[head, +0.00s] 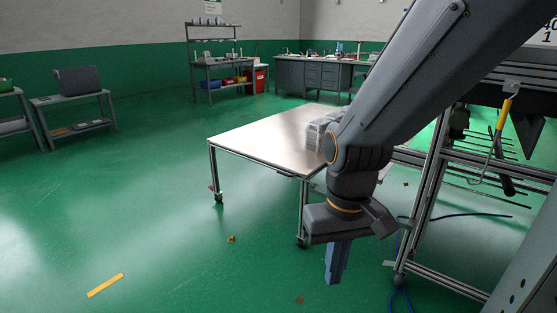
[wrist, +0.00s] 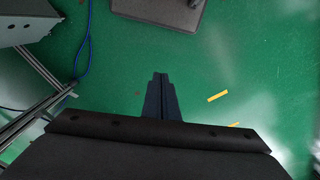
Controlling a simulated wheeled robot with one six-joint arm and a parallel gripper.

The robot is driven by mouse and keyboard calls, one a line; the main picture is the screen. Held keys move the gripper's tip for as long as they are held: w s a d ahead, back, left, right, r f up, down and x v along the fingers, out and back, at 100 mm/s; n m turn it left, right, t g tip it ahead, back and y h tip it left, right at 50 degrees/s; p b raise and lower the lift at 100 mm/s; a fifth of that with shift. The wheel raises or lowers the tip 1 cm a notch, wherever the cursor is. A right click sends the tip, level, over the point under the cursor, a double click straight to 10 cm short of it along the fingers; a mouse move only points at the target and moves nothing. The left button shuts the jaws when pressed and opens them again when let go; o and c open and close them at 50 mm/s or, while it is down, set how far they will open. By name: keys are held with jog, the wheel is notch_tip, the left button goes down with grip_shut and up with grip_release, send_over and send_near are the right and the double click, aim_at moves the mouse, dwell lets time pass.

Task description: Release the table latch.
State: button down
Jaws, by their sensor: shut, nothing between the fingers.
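The metal-topped table (head: 262,136) stands on wheeled legs left of my arm in the head view. I cannot make out a latch on it; its right side is hidden behind my arm. My gripper (head: 335,279) points down in front of the table, over the green floor, apart from the table and lower than its top. In the wrist view my gripper (wrist: 161,78) shows its fingers together with nothing between them, and bare floor beyond.
Grey boxes (head: 318,134) sit on the table's right side, partly behind my arm. An aluminium frame (head: 428,200) with a yellow-handled tool (head: 503,113) stands to the right. A blue cable (wrist: 85,50) lies on the floor. The floor to the left is mostly clear, with a yellow strip (head: 105,285).

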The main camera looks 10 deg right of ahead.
jog(key=shift+m, duration=0.5)
jog(key=d+r+p, duration=0.2)
jog(key=p, duration=0.1)
jog(key=d+r+p, duration=0.1)
jog(key=d+p, duration=0.1)
jog(key=shift+s+r, duration=0.3)
jog(key=shift+r, duration=0.05)
